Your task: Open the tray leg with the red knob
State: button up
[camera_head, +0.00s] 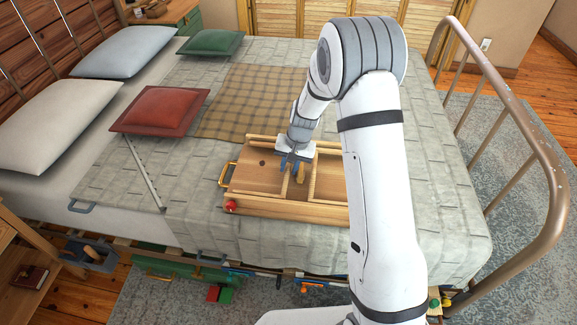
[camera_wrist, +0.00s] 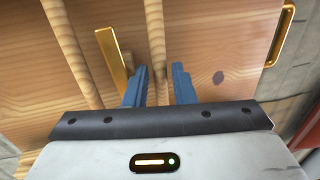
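A pale wooden bed tray (camera_head: 258,181) lies on the bed with its wooden rods and framing facing up. The red knob (camera_head: 231,207) is at its near left corner in the head view. I do not see the knob in the wrist view. My gripper (camera_head: 291,163) is low over the middle of the tray, right of and behind the knob. In the wrist view its blue fingers (camera_wrist: 160,86) are apart, on either side of a wooden rod (camera_wrist: 155,40). I cannot tell whether they touch it. A brass piece (camera_wrist: 111,58) lies beside the rod.
A brass handle (camera_head: 226,174) is on the tray's left end. My arm hides the tray's right end. A red cushion (camera_head: 160,110) and a plaid blanket (camera_head: 240,103) lie behind the tray. A curved metal bed rail (camera_head: 540,150) stands at the right.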

grip_shut()
jog(key=shift+r, duration=0.1)
dwell(0.4)
